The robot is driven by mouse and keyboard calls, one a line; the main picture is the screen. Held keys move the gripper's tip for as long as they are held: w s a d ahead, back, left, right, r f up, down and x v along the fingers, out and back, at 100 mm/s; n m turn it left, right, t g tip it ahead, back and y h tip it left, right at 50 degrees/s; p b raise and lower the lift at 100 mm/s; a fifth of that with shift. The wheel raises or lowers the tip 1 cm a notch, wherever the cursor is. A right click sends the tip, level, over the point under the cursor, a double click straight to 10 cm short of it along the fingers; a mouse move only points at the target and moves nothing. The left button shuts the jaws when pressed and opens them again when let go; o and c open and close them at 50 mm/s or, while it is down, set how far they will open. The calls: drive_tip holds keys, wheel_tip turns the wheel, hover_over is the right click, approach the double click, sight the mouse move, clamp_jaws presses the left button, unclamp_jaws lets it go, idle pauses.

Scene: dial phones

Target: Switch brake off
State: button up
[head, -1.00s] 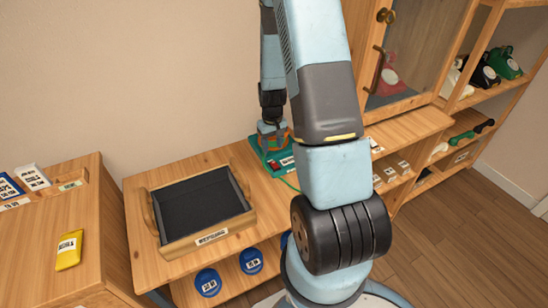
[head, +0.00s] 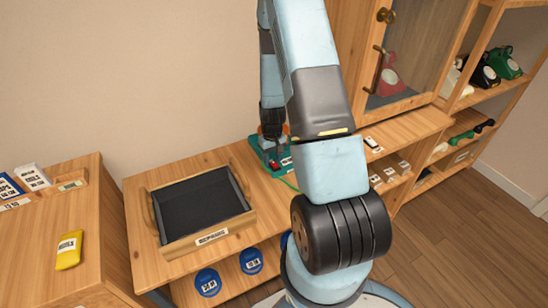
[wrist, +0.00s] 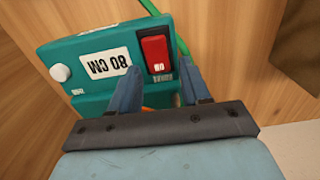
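The brake box is a teal unit (wrist: 85,42) on the wooden bench, and it also shows in the head view (head: 257,145). It has a red rocker switch (wrist: 154,50) with small white lettering, upside down in the wrist view. I cannot tell which way the rocker is tipped. In the head view my gripper (head: 272,148) is over the box.
A green cable (wrist: 181,38) leaves the box beside the switch. A dark-lined wooden tray (head: 180,248) stands to the left on the bench. A glass-doored cabinet (head: 400,100) is to the right. Blue round discs (head: 208,282) sit below the tray.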

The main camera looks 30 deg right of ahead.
clamp_jaws()
drive_tip(key=shift+s+r+t, duration=0.1)
drive_tip(key=shift+s+t, duration=0.15)
drive_tip(key=shift+t, duration=0.55)
drive_tip(key=shift+s+r+t, duration=0.1)
drive_tip(key=shift+s+t, duration=0.15)
drive_tip(key=shift+t, duration=0.55)
drive_tip(key=shift+o, duration=0.7)
unclamp_jaws()
drive_tip(key=v, duration=1.3)
drive_tip(key=shift+s+r, duration=0.15)
drive_tip(key=shift+r, duration=0.15)
